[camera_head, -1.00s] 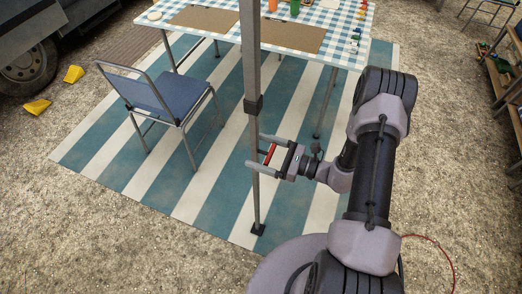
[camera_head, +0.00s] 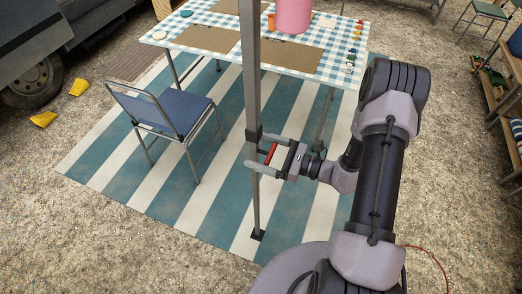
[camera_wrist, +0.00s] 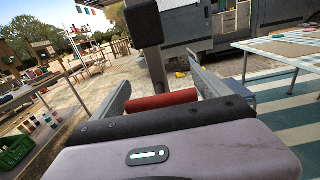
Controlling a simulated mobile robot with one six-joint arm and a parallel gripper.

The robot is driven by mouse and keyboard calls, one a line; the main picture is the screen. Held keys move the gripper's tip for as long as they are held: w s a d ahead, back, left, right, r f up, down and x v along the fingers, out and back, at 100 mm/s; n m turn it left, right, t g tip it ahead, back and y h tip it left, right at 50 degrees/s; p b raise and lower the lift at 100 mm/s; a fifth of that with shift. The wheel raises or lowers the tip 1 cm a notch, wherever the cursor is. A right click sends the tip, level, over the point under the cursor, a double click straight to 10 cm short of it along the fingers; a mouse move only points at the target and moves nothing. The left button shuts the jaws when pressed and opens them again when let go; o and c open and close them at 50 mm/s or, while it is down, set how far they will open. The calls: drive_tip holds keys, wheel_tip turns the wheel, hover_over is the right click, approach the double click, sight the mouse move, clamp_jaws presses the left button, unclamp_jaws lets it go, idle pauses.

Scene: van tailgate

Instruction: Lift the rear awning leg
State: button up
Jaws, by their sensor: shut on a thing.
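The awning leg (camera_head: 251,85) is a grey, near-upright post with a black collar (camera_head: 254,135) and a dark foot (camera_head: 257,235) near the striped mat's front edge. I cannot tell whether the foot touches the mat. My gripper (camera_head: 256,153) is at the leg just below the collar. A red bar (camera_head: 270,153) lies crosswise between my fingers. In the wrist view, the red bar (camera_wrist: 161,100) spans from one finger to the other, and the leg (camera_wrist: 156,68) and black collar (camera_wrist: 143,23) rise just beyond it. My gripper is shut on the red bar at the leg.
A folding chair (camera_head: 170,108) stands left of the leg. A table (camera_head: 355,48) with a checked cloth and a pink object (camera_head: 293,16) are behind. Yellow chocks (camera_head: 79,87) lie by the vehicle wheel. Shelves (camera_head: 500,85) stand right. Gravel at front left is clear.

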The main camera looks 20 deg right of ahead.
drive_tip(key=shift+w+r, duration=0.1)
drive_tip(key=shift+r, duration=0.05)
drive_tip(key=o, duration=1.9)
drive_tip(key=p+v, duration=0.2)
drive_tip(key=v, duration=1.5)
drive_tip(key=shift+s+d, duration=0.2)
